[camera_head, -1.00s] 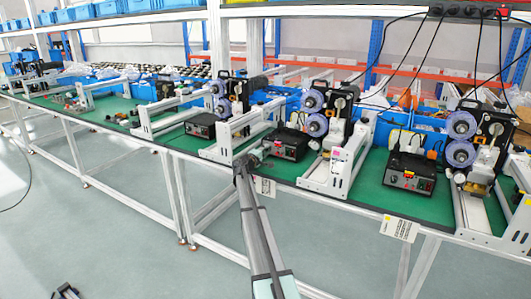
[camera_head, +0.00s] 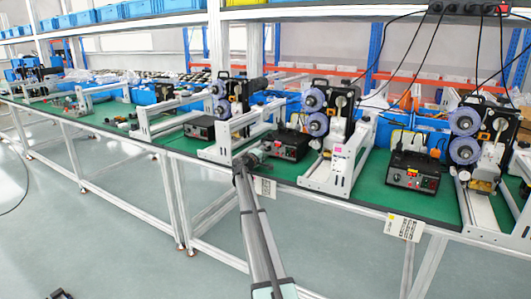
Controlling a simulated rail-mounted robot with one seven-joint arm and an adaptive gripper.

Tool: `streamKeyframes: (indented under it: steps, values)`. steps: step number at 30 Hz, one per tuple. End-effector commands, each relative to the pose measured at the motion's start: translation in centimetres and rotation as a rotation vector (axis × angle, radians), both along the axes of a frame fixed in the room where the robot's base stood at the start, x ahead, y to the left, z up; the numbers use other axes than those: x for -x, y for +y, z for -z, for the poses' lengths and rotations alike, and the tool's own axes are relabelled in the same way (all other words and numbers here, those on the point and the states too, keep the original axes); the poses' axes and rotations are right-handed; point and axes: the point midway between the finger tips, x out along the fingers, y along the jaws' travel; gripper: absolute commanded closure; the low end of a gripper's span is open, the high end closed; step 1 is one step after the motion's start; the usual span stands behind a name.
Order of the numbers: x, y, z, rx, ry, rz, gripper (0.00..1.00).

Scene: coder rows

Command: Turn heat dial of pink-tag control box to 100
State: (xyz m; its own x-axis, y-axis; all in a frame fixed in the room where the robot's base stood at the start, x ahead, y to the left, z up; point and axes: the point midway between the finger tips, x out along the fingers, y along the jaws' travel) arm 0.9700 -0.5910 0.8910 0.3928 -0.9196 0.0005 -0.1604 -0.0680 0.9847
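A black control box (camera_head: 290,146) with small controls on its front stands on the green bench top at the picture's middle. A small pink tag (camera_head: 338,150) shows on the white metal frame (camera_head: 331,172) just right of this box. The dial's setting is too small to read. My gripper (camera_head: 259,157) is at the left front of the middle box, close to its front face. Whether it touches the box or a dial cannot be told, nor whether its fingers are open or shut.
Another black control box (camera_head: 412,172) with a small yellow tag stands to the right, and one more (camera_head: 200,128) to the left. White metal frames and coder machines with blue reels (camera_head: 464,122) stand between them. Black cables (camera_head: 452,60) hang at the upper right.

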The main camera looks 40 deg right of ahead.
Motion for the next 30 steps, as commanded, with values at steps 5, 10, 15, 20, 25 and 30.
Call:
streamKeyframes:
  steps: [5, 10, 15, 20, 25, 30]
  values:
    - [0.0, 0.0, 0.0, 0.0, 0.0, 0.0, 0.45]
    - [0.2, 0.5, 0.1, 0.0, 0.0, 0.0, 0.45]
    - [0.9, 2.0, 0.1, -0.001, 0.0, -0.002, 0.45]
    - [2.1, 4.5, 0.0, 0.0, 0.0, -0.001, 0.45]
    - [3.5, 7.6, 0.0, 0.0, 0.0, -0.001, 0.45]
    - [4.4, 10.0, 0.0, 0.0, 0.0, -0.001, 0.45]
